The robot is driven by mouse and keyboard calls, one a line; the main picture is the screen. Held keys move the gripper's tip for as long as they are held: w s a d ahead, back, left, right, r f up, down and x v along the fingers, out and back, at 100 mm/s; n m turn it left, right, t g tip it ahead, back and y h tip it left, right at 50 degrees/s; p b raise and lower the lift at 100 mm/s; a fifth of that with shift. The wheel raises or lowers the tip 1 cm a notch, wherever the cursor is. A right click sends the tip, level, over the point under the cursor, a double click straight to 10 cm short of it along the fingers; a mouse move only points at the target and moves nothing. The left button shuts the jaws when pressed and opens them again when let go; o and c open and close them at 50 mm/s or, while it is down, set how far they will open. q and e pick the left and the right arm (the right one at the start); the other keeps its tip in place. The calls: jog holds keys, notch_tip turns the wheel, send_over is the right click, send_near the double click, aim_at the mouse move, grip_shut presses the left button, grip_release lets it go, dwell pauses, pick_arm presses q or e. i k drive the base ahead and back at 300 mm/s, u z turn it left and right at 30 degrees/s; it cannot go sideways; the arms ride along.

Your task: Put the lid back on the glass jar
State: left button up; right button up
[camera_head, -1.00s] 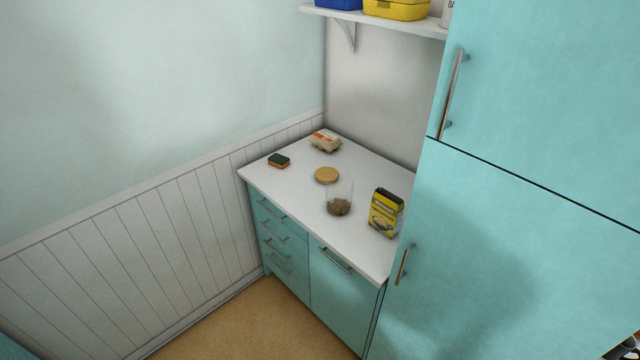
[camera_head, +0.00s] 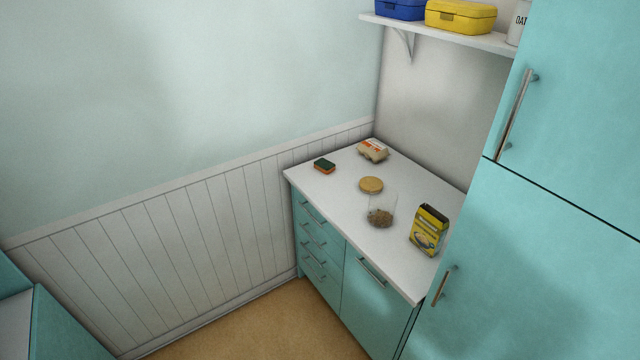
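The glass jar (camera_head: 381,211) stands open on the white counter (camera_head: 330,189), with brown contents at its bottom. The round tan lid (camera_head: 371,185) lies on the counter just behind the jar and slightly to its left. In this view the jar's top edge comes close to the lid; the lid is not on the jar. Neither of my grippers is in view.
A yellow box (camera_head: 429,230) stands right of the jar. An egg carton (camera_head: 373,149) and a sponge (camera_head: 324,166) lie farther back. A tall teal cabinet (camera_head: 560,220) borders the counter's right side. A shelf (camera_head: 440,34) hangs above. The floor in front is clear.

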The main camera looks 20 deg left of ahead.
aim_at(383, 199)
jog(key=u, duration=1.05)
jog(key=i, duration=1.8)
jog(key=z, duration=2.5)
